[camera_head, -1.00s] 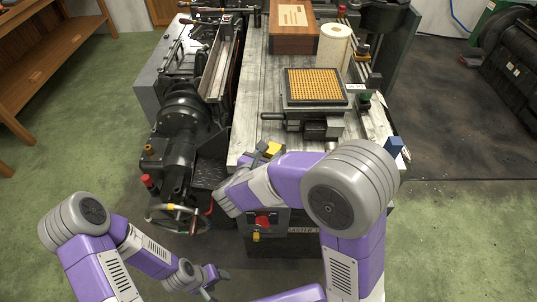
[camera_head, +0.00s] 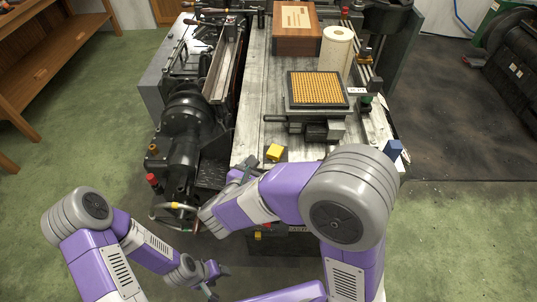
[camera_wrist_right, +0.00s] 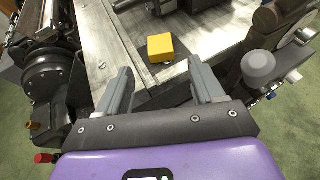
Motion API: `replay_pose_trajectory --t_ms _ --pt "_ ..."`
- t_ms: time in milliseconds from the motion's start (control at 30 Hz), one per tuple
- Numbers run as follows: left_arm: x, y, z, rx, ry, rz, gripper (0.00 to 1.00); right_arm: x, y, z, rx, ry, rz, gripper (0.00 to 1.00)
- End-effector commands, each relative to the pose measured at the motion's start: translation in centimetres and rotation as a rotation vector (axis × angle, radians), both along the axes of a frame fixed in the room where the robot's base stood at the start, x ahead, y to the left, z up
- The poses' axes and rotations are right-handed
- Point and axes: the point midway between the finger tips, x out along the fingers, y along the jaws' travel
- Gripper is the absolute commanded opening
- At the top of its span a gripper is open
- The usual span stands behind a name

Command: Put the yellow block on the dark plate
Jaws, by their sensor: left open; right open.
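The yellow block (camera_head: 274,152) rests on the worn pale tabletop near its front edge. It also shows in the right wrist view (camera_wrist_right: 160,47), beyond the fingertips and apart from them. My right gripper (camera_head: 247,165) is open and empty, left of and nearer than the block. In the right wrist view its two fingers (camera_wrist_right: 160,80) are spread wide, with the block ahead between their lines. My left gripper (camera_head: 214,282) is open and empty, low in front of the machine. A dark flat surface (camera_head: 209,174) lies left of the tabletop; I cannot tell whether it is the dark plate.
A dark-framed panel with an orange grid (camera_head: 317,88) sits on a mount behind the block. A wooden box (camera_head: 297,30) and a pale roll (camera_head: 336,48) stand farther back. Black machinery (camera_head: 184,110) fills the left side.

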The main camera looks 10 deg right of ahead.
Motion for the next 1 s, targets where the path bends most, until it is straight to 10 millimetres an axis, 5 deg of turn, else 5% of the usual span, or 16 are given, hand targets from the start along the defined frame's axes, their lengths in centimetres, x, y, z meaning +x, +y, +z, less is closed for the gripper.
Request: replay_pose_trajectory --t_ms 300,1000 --pt "0.0 0.0 1.6 0.000 0.000 0.000 0.58 -3.5 2.8 2.0 -0.001 0.000 0.000 0.68" --pt "0.0 0.0 1.6 0.000 0.000 0.000 0.58 -3.9 3.1 2.0 0.000 0.000 -0.001 0.68"
